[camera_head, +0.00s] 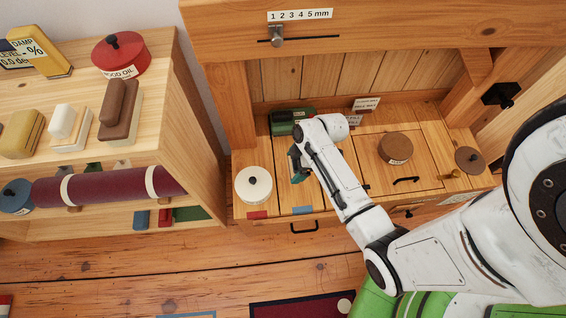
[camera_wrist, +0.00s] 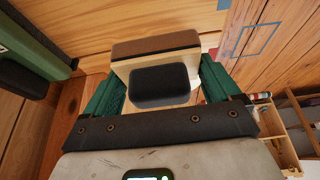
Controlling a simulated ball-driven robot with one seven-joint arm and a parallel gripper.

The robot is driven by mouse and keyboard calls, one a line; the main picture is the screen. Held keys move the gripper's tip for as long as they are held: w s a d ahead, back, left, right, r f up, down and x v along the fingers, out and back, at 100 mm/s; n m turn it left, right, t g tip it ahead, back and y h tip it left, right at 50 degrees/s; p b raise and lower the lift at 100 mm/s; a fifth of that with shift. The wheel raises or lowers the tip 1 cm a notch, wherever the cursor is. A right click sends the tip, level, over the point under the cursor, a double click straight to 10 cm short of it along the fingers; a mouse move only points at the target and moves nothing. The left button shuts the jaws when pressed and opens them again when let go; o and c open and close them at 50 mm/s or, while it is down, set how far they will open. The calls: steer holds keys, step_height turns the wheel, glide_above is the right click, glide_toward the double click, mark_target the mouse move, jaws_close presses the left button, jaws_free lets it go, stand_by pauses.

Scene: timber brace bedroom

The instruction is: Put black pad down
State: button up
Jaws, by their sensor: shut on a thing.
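My gripper (camera_wrist: 160,78) has green fingers, one on each side of a block, and is shut on it. In the wrist view the block has a black rounded grip, the black pad (camera_wrist: 160,86), and behind it a brown base (camera_wrist: 155,46) with a dark band. In the camera_head view my gripper (camera_head: 298,163) is low over the left part of the wooden bench top (camera_head: 288,190). My arm hides most of the pad there. Whether the pad touches the wood I cannot tell.
A white round jar (camera_head: 253,186) stands left of my gripper. A green box (camera_head: 289,121) is behind it. A brown round tin (camera_head: 395,148) and a dark disc (camera_head: 469,160) are to the right. A shelf with several blocks (camera_head: 118,110) stands at the left. A blue outlined rectangle (camera_wrist: 259,39) shows on the wood.

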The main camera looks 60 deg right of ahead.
steer(key=w+f, duration=0.1)
steer(key=w+f+b, duration=0.1)
steer(key=f, duration=0.1)
steer(key=w+d+f+b, duration=0.1)
steer(key=w+f, duration=0.1)
steer(key=shift+f, duration=0.2)
steer(key=shift+w+f+b, duration=0.15)
steer(key=shift+f+b, duration=0.15)
steer(key=shift+f, duration=0.6)
steer(key=shift+w+f+b, duration=0.15)
steer(key=shift+f+b, duration=0.1)
steer(key=shift+f, duration=0.6)
steer(key=shift+f, duration=0.1)
steer(key=o, duration=0.6)
steer(key=shift+o, duration=0.2)
